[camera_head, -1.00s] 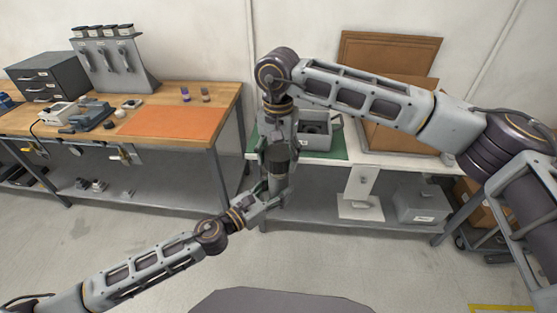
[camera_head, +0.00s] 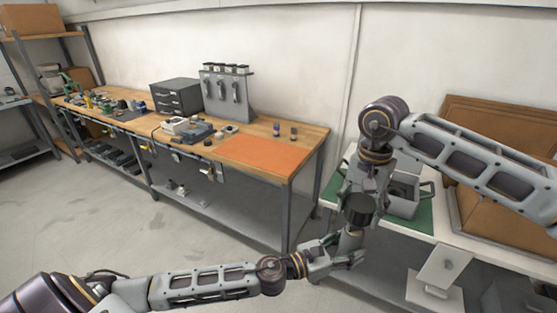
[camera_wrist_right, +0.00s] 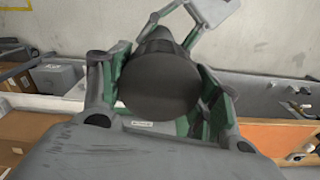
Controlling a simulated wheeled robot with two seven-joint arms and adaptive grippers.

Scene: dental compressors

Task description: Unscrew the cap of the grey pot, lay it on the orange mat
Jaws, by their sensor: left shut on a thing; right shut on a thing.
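The grey pot (camera_head: 350,243) stands upright in the air in front of the benches, partly hidden by my left gripper (camera_head: 343,250), which is shut on it from the left. Its dark round cap (camera_head: 358,209) sits right above the pot with no clear gap. My right gripper (camera_head: 362,194) comes down from above and is shut on the cap. In the right wrist view the cap (camera_wrist_right: 158,85) lies between green-padded fingers. I cannot tell whether the thread is loose. The orange mat (camera_head: 262,150) lies bare on the wooden bench, left of the grippers.
A grey rack (camera_head: 228,92) and drawer cabinet (camera_head: 177,96) are farther left. A grey open bin (camera_head: 402,196) on a green mat (camera_head: 425,217) and brown panels (camera_head: 505,130) stand behind my right arm.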

